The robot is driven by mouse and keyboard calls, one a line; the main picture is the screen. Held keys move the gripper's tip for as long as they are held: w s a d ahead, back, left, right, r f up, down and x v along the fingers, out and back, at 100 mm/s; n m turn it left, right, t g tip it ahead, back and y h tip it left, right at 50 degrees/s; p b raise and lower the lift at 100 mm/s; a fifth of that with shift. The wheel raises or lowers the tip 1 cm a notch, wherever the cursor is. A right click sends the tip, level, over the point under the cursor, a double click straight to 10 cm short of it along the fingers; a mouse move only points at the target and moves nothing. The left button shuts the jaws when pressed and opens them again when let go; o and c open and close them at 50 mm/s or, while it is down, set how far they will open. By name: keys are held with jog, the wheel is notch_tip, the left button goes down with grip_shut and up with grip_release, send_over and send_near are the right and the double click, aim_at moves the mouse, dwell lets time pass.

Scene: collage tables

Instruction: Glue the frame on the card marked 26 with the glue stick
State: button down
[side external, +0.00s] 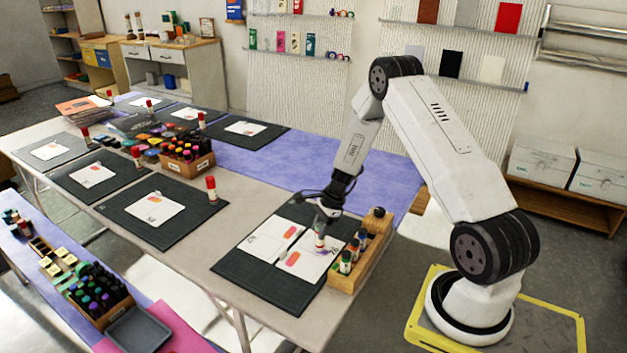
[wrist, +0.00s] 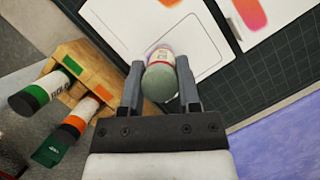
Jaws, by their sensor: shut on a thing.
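My gripper (side external: 322,217) is shut on a glue stick (side external: 320,241) with a white body and red band. In the wrist view the stick (wrist: 160,82) stands between my fingers (wrist: 160,85), its grey-green end toward the camera. Its far tip is over a white card (side external: 298,264) on the dark mat; I cannot tell whether it touches. The card (wrist: 205,35) has an outlined frame and an orange patch. A purple tint shows by the tip. A second white card (side external: 262,246) lies to the left. I cannot read either number.
A wooden rack (side external: 352,278) with several bottles stands close right of the card; it shows at left in the wrist view (wrist: 88,62). Other mats with cards and glue sticks, and a wooden box of bottles (side external: 188,168), lie farther left. The purple table strip behind is clear.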

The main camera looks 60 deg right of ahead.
jog(key=shift+w, duration=0.45)
jog(key=shift+w, duration=0.6)
jog(key=shift+w, duration=0.15)
jog(key=shift+w, duration=0.65)
jog(key=shift+w, duration=0.15)
jog(key=shift+w+f, duration=0.1)
jog(key=shift+w, duration=0.5)
jog(key=shift+d, duration=0.1)
jog(key=shift+d, duration=0.45)
